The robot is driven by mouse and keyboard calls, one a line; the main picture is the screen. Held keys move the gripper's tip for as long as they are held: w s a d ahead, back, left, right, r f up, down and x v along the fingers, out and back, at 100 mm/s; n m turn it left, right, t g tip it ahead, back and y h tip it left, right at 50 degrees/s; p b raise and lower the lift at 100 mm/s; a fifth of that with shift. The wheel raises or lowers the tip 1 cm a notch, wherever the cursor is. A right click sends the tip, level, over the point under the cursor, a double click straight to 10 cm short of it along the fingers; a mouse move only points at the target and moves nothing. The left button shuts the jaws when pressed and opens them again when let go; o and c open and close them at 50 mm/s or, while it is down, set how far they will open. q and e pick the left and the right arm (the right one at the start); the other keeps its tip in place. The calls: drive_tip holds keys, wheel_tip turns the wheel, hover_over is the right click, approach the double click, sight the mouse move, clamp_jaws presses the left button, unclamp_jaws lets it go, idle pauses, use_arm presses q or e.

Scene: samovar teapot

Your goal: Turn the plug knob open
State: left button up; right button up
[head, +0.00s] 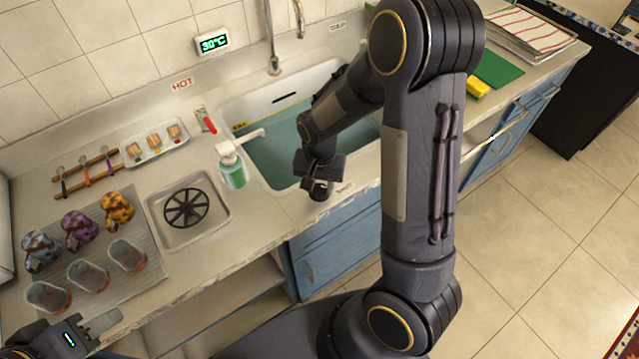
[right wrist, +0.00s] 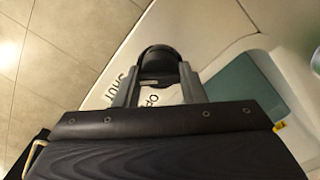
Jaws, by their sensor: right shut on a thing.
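The plug knob (right wrist: 160,60) is a dark round knob on the pale counter. In the head view it is at the sink's front rim (head: 320,190), partly hidden by my gripper. My right gripper (right wrist: 159,88) is shut on the knob, one finger on each side. The counter beside it bears the letters "SHUT" (right wrist: 121,87) and, partly covered between the fingers, "OP" (right wrist: 155,98). I cannot tell which way the knob points. The sink (head: 275,150) holds greenish water. My left gripper (head: 92,328) is at the lower left, partly in view, and its jaw state is unclear.
A green soap bottle (head: 233,172) stands left of the sink, near a drain grate (head: 186,208). Several mugs and glasses stand on a ribbed mat (head: 150,262) at the left. My right arm hides part of the sink.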

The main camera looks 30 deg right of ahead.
drive_tip(key=shift+n, duration=0.3)
drive_tip(key=n+b, duration=0.1)
drive_tip(key=n, duration=0.2)
drive_tip(key=shift+f, duration=0.1)
drive_tip(key=n+b, duration=0.2)
drive_tip(key=n, duration=0.8)
drive_tip(key=shift+n, duration=2.1)
drive_tip(key=o, duration=1)
